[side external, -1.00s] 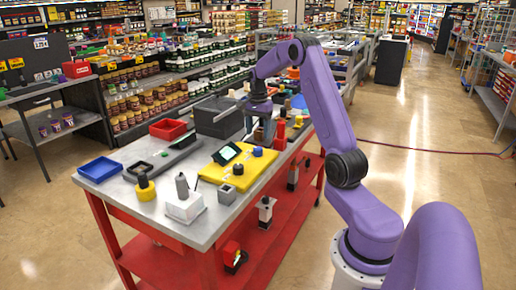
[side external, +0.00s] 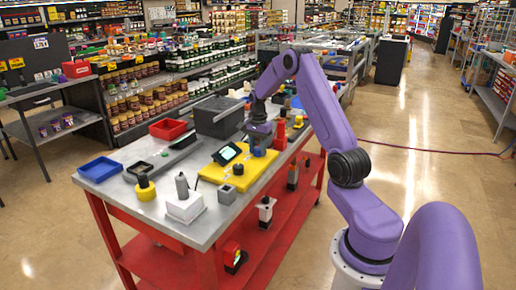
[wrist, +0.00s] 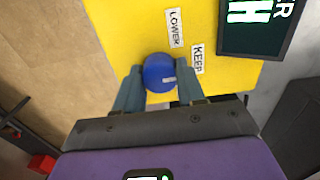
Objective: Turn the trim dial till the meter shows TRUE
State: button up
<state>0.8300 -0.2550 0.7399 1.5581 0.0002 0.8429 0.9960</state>
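The blue trim dial (wrist: 158,72) is a round knob with a small pale mark, on the yellow panel (wrist: 120,35). It also shows in the side view (side external: 258,153), partly under my gripper. My gripper (wrist: 160,80) is over the dial with one finger on each side. The fingers look open around it, with little room; contact is unclear. The meter (wrist: 255,25) is a dark screen cut off by the frame's top edge, with a large green-white character and part of a word ending in R. In the side view the meter (side external: 227,154) is too small to read.
Labels reading LOWER (wrist: 175,28) and KEEP (wrist: 197,60) lie beside the dial. A grey block (side external: 227,191) stands in front of the panel. Red parts (side external: 281,135) stand right of the gripper.

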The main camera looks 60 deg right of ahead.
jog(key=shift+c, duration=1)
jog(key=shift+n, duration=0.3)
jog(key=n, duration=0.8)
jog(key=shift+r+n, duration=0.1)
jog(key=shift+n, duration=1.5)
jog(key=o, duration=1.1)
jog(key=shift+c, duration=0.2)
